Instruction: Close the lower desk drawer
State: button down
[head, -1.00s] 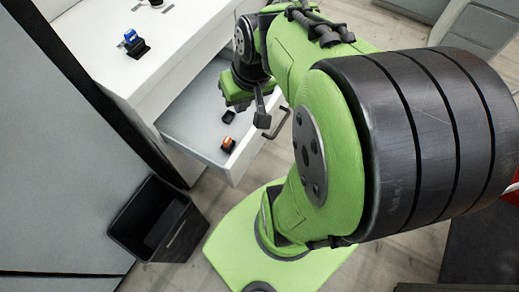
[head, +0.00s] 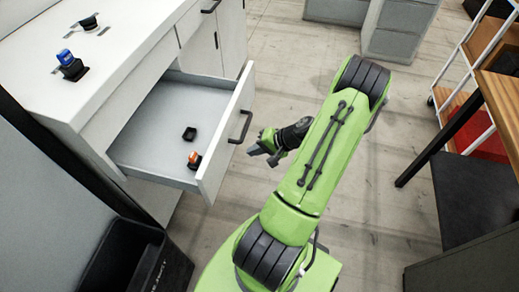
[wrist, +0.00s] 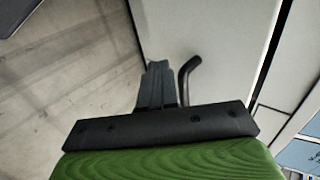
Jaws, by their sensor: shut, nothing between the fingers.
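The desk drawer (head: 160,110) is pulled open from the white desk (head: 125,50), below its top. Its light front panel (head: 228,140) carries a dark bar handle (head: 240,126). Inside the drawer lie a small black tray (head: 189,133) and an orange item in a black holder (head: 194,160). My gripper (head: 255,149) is shut and empty, just outside the front panel, near the handle's lower end. In the wrist view the shut fingers (wrist: 157,84) show close beside the handle (wrist: 187,76); I cannot tell if they touch the panel.
A black bin (head: 125,262) stands at lower left, below the drawer. A blue item in a black holder (head: 70,66) sits on the desk top. A wooden table (head: 500,100) and a shelf cart stand at right. The floor (head: 370,210) between is clear.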

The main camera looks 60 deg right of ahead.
aim_at(227, 153)
jog(key=w+f, duration=0.1)
jog(key=w+a+f, duration=0.1)
jog(key=w, duration=0.1)
jog(key=w+a+b, duration=0.1)
jog(key=w, duration=0.1)
jog(key=shift+w+f, duration=0.25)
jog(key=shift+f, duration=0.15)
jog(key=shift+w+a, duration=0.2)
jog(key=shift+w, duration=0.35)
jog(key=shift+d, duration=0.1)
